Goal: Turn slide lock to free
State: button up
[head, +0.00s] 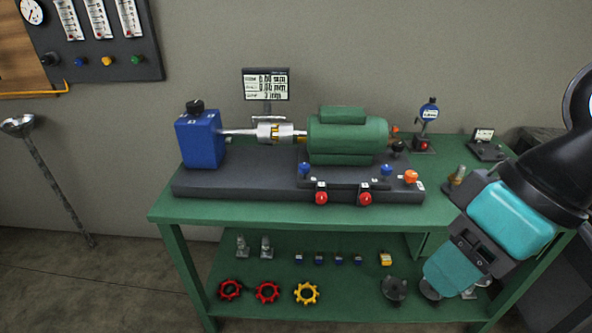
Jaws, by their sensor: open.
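The green motor unit (346,138) sits on a dark base plate (240,185) on the green bench. No part carries a readable slide lock label. Candidate controls on the unit's front and right are an orange knob (411,177), a black knob (398,146), two blue knobs (305,168) (386,169) and two red knobs (321,197) (365,198). My gripper (468,255) is at the lower right, in front of the bench's right end and apart from the unit. It is open, its fingertips are hard to make out, and I see nothing held.
A blue block (201,138) is linked to the motor by a shaft with a silver coupling (275,132). A display (266,84) and a blue dial gauge (428,110) stand behind. The lower shelf (345,275) holds handwheels and small parts. The bench's front edge is mostly clear.

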aim_at(411, 176)
jog(key=z, duration=0.7)
jog(key=i, duration=1)
jog(key=u, duration=0.7)
